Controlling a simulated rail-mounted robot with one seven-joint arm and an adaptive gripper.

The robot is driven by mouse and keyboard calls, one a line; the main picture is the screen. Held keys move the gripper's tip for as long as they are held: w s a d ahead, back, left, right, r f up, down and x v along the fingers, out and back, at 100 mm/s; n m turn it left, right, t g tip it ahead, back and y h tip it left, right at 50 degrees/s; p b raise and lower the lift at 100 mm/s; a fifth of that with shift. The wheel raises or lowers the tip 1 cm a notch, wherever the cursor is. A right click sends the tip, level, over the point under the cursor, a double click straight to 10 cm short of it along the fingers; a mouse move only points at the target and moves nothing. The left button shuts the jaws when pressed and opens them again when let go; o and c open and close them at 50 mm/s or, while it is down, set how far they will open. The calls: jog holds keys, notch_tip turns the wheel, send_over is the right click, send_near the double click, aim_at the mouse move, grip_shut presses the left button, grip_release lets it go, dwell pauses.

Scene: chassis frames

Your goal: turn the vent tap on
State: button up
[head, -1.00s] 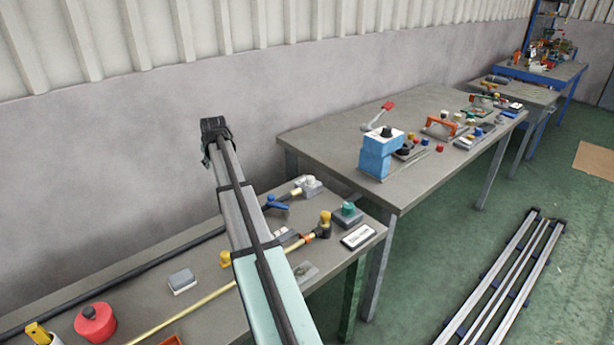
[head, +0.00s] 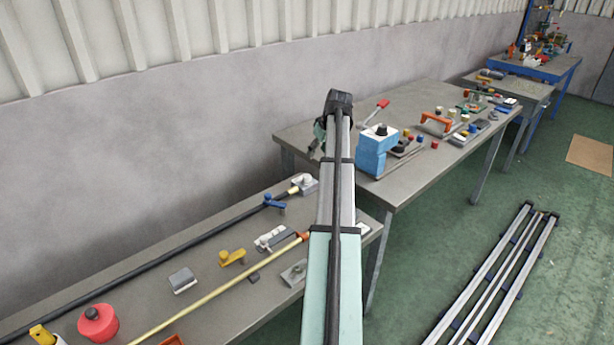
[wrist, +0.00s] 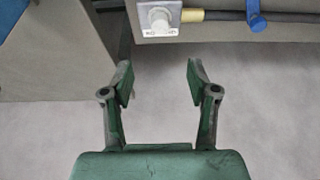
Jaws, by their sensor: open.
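My gripper (wrist: 159,82) is open and empty in the wrist view, over bare floor beside a bench edge. In the head view it is partly hidden at the end of my arm. A blue tap handle (head: 274,203) sits on the dark pipe of the near bench; it also shows at the top right of the wrist view (wrist: 256,17). A yellow tap handle (head: 231,257) lies nearer the yellow hose. I cannot tell which is the vent tap. A pale fitting with a round knob (head: 304,183) ends the dark pipe, and it also shows in the wrist view (wrist: 160,18).
The near bench (head: 215,220) also holds a red round container (head: 97,323), a grey block (head: 183,280) and a switch panel (head: 271,238). The second bench (head: 425,100) carries a blue block (head: 372,155). Rails (head: 495,275) lie on the green floor.

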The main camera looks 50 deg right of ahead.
aim_at(307, 176)
jog(key=p+x, duration=0.3)
jog(key=x, duration=1.2)
jog(key=shift+w+d+f, duration=0.1)
jog(key=shift+w+f, duration=0.1)
jog(key=shift+f, duration=0.1)
grip_shut()
